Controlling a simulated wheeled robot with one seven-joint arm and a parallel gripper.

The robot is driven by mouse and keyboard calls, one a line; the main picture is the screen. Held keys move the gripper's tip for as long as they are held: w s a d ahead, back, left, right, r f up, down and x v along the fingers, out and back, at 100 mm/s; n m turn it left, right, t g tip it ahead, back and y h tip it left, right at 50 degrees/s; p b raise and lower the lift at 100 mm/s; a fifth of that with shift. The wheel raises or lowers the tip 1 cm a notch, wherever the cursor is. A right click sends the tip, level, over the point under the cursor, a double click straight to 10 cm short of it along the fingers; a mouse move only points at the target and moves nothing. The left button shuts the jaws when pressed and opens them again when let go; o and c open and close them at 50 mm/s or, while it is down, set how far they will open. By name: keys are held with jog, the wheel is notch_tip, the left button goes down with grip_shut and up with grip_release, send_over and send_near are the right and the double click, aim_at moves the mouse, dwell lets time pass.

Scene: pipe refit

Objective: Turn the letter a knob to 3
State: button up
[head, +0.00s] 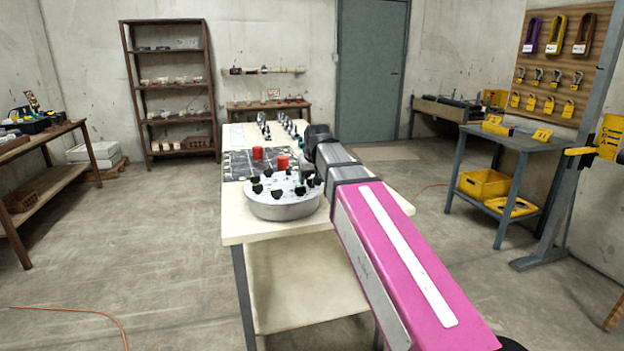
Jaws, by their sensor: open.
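A round grey metal drum (283,210) stands at the near end of the cream table (245,228). Several black knobs, one of them at the front left (257,189), sit around its pale top. Their letters, numbers and pointer settings are too small to read, so I cannot tell which is knob a. My arm reaches in from the lower right, past the drum's right side. My gripper (317,136) is at the arm's dark far end, beyond and above the drum. It is open; its fingers are small and mostly hidden, and I see nothing held.
Two red cylinders (282,161) stand behind the drum by a dark patterned board (236,165). Several upright metal fittings (287,124) line the table's far end.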

jog(key=v, duration=1)
jog(key=shift+s+r, duration=0.2)
jog(key=shift+r, duration=0.1)
